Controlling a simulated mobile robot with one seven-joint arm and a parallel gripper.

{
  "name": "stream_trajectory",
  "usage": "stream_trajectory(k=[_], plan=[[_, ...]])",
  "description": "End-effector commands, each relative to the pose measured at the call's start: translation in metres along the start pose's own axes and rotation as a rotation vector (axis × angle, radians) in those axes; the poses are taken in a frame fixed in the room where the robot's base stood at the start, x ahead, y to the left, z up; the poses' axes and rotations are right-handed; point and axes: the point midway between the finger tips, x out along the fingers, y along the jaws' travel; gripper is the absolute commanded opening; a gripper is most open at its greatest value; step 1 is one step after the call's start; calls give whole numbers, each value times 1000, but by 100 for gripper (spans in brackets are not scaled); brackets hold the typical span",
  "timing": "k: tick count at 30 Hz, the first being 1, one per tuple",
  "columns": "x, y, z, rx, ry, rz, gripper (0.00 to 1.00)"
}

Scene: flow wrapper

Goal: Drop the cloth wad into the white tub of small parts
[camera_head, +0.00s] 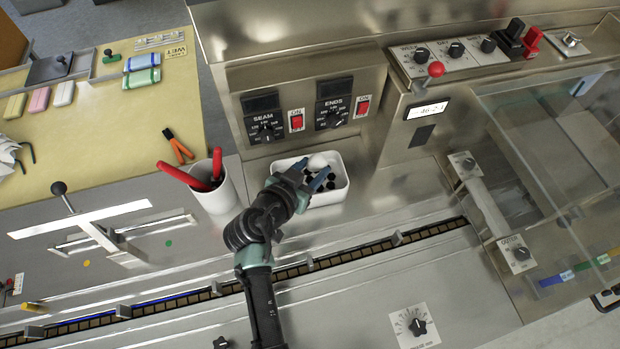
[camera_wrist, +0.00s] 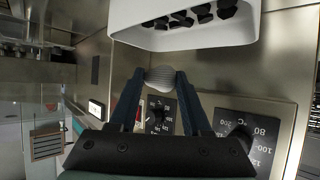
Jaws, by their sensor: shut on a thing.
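The white tub (camera_head: 338,193) stands on the metal ledge below the SEAM and ENDS dials, with black small parts inside. In the wrist view the tub (camera_wrist: 190,38) fills the top, its black parts partly showing. My gripper (camera_head: 317,172) is in front of the tub's opening in the head view, fingers pointing to its back edge. It is shut on the pale cloth wad (camera_head: 317,160). In the wrist view the ribbed, whitish wad (camera_wrist: 160,78) sits between the fingertips (camera_wrist: 161,83), apart from the tub in the picture. Its height over the rim is hard to tell.
A white cup (camera_head: 222,193) with red-handled tools stands left of the tub. The panel with dials and red switches (camera_head: 297,121) rises behind it. A conveyor channel (camera_head: 350,254) runs in front. A clear guard (camera_head: 560,150) is at right.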

Motion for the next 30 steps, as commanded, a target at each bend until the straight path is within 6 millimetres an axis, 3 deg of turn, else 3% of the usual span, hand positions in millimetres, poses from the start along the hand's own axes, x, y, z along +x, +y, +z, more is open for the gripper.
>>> stream_trajectory(k=[7, 18, 19, 24, 30], plan=[[16, 0, 29, 0, -1, -1, 0], [18, 0, 33, 1, 1, -1, 0], [18, 0, 33, 1, 1, -1, 52], [18, 0, 33, 1, 0, -1, 82], [18, 0, 33, 1, 0, -1, 83]])
